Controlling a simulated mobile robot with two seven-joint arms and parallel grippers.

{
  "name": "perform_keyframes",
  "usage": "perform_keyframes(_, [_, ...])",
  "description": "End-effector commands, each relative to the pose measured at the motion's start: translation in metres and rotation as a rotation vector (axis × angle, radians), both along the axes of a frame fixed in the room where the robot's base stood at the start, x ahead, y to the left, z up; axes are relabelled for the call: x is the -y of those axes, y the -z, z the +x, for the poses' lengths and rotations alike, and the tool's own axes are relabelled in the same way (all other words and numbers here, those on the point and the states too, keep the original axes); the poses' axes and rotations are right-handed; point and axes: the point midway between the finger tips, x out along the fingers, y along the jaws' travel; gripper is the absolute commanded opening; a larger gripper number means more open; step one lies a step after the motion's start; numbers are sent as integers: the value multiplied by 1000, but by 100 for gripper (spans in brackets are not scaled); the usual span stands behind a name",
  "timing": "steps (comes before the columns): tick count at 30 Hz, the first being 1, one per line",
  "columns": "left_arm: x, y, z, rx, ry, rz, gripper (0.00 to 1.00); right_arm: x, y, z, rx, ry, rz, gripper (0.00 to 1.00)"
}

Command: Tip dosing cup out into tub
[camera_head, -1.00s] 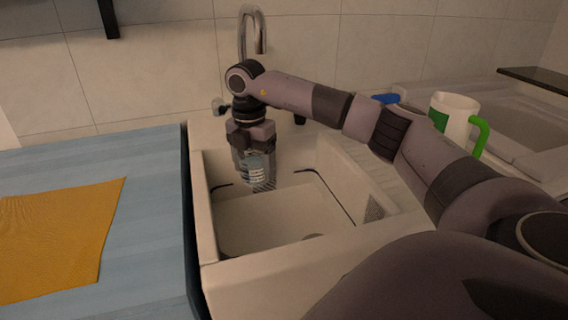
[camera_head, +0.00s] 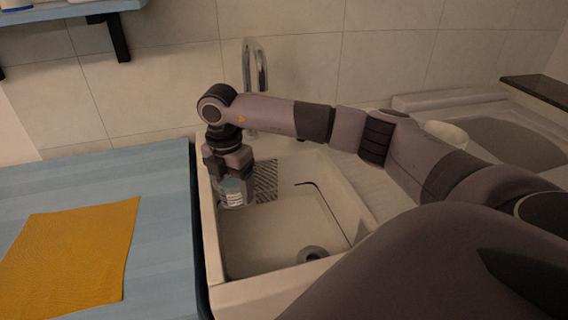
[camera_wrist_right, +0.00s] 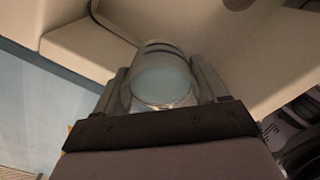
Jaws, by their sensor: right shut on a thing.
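My right gripper (camera_head: 231,176) points down over the left side of the white sink basin (camera_head: 275,225), the only tub-like thing in view. It is shut on a clear dosing cup (camera_head: 236,194) with pale markings. The cup hangs below the fingers, near the basin's left wall. In the right wrist view, the cup (camera_wrist_right: 164,82) sits between both fingers, its round pale end showing. Its contents and exact tilt are unclear. My left gripper is not in view.
A drain (camera_head: 312,254) lies in the basin floor. A chrome tap (camera_head: 256,68) stands behind. A blue worktop (camera_head: 165,190) with an orange cloth (camera_head: 72,255) adjoins on the left. A white jug (camera_head: 447,133) is mostly hidden behind my right arm. A wall shelf (camera_head: 75,10) is at upper left.

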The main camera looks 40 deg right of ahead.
Motion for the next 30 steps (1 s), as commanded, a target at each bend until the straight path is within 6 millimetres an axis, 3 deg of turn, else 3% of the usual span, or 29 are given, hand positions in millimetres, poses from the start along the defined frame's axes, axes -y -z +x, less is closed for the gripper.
perform_keyframes(3, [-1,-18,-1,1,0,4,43,-13,-12,-3,0,-3,5,27])
perform_keyframes(12, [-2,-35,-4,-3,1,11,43,-35,-22,-8,3,-1,18,27])
perform_keyframes(30, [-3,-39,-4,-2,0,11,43,-40,-22,-11,7,2,30,27])
